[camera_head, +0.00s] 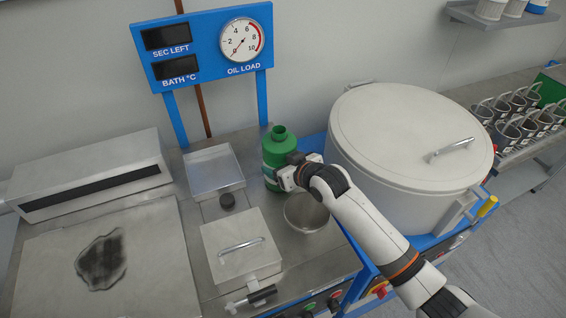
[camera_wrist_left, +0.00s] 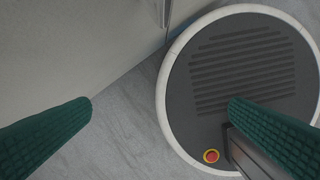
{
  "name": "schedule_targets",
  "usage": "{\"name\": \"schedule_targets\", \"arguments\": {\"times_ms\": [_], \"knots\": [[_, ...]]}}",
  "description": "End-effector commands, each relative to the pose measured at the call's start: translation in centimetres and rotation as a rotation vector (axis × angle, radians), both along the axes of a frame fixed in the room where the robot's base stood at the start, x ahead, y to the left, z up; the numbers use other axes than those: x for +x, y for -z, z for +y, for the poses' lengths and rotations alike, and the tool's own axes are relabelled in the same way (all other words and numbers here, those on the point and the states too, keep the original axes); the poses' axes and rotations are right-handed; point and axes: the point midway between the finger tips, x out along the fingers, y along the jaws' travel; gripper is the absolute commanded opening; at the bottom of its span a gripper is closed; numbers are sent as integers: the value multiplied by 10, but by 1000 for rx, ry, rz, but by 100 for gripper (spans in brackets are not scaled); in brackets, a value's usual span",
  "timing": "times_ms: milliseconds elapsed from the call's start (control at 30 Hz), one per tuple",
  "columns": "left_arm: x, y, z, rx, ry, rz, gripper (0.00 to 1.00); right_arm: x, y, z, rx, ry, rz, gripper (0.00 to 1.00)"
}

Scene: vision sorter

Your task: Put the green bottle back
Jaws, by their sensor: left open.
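The green bottle (camera_head: 278,148) is upright at the back of the steel bench, below the gauge panel. Its neck is open at the top. My right gripper (camera_head: 283,176) is at the bottle's right front side, with its arm coming in from the lower right. The fingers are mostly hidden against the bottle, so I cannot tell whether they grip it. I also cannot tell whether the bottle's base touches the bench. My left gripper (camera_wrist_left: 161,101) is open and empty in the left wrist view, its two green fingers wide apart above the floor.
A steel bowl (camera_head: 306,212) sits just in front of the bottle. A shallow tray (camera_head: 214,172) and a lidded box (camera_head: 240,246) are to the left. A large lidded pot (camera_head: 408,125) stands close on the right. Several metal cups (camera_head: 508,132) stand at far right.

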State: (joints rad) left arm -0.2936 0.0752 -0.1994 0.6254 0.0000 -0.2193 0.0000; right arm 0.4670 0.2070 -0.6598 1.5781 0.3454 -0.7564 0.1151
Motion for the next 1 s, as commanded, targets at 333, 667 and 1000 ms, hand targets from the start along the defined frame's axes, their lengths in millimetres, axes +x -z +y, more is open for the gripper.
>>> {"name": "schedule_targets", "arguments": {"times_ms": [333,667,1000], "knots": [[-8,2,2,3,1,13,100,0,2,0,1,0,0,98],[-9,1,4,6,1,14,100,-1,-2,-1,1,0,-1,98],[-9,8,5,6,2,14,100,-45,-28,-30,0,-1,-1,98]]}}
